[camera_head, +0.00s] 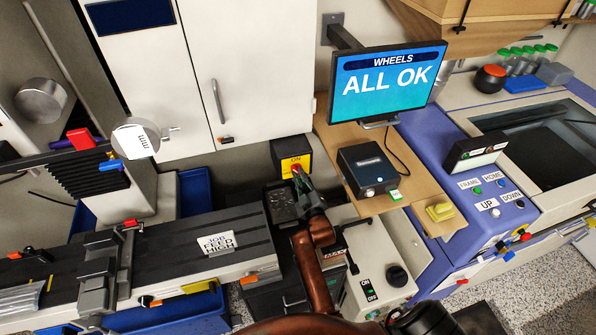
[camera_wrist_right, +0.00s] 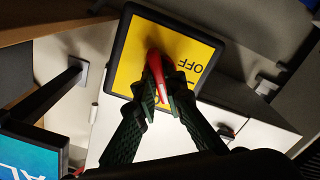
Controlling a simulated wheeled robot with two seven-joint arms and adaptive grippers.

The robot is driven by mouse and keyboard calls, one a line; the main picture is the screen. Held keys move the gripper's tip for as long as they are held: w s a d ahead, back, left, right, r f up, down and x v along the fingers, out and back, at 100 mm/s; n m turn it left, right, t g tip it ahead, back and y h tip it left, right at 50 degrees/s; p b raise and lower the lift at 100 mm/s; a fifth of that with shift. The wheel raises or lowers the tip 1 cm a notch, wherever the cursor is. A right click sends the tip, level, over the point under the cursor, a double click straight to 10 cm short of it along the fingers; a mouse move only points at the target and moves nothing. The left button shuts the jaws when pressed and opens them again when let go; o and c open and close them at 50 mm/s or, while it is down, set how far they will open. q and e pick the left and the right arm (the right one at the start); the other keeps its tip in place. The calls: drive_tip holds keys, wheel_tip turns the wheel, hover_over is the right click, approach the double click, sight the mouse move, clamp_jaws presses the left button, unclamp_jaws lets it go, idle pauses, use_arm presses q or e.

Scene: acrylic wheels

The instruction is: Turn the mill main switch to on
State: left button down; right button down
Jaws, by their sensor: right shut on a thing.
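The mill main switch is a yellow plate in a black box (camera_head: 293,150) on the front of the cabinets, beyond the mill table. Its word ON shows at the top in the head view. In the right wrist view the yellow plate (camera_wrist_right: 130,65) fills the upper middle, with OFF upside down at its right. The red handle (camera_wrist_right: 154,64) stands out from the plate. My right gripper (camera_head: 301,174) is shut on the handle; its dark green fingers (camera_wrist_right: 163,92) clasp the handle from both sides and hide part of it and the plate's lower edge. My left gripper is not in view.
A monitor (camera_head: 390,75) reading ALL OK and a dark box (camera_head: 368,168) on a wooden shelf stand right of the switch. The mill table (camera_head: 150,245) with a clamp extends left. A grey control box (camera_head: 375,280) with ON and OFF labels is below right.

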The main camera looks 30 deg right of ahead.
drive_tip(key=m+p, duration=0.1)
drive_tip(key=m, duration=0.2)
drive_tip(key=shift+r+p, duration=0.2)
drive_tip(key=shift+p, duration=0.1)
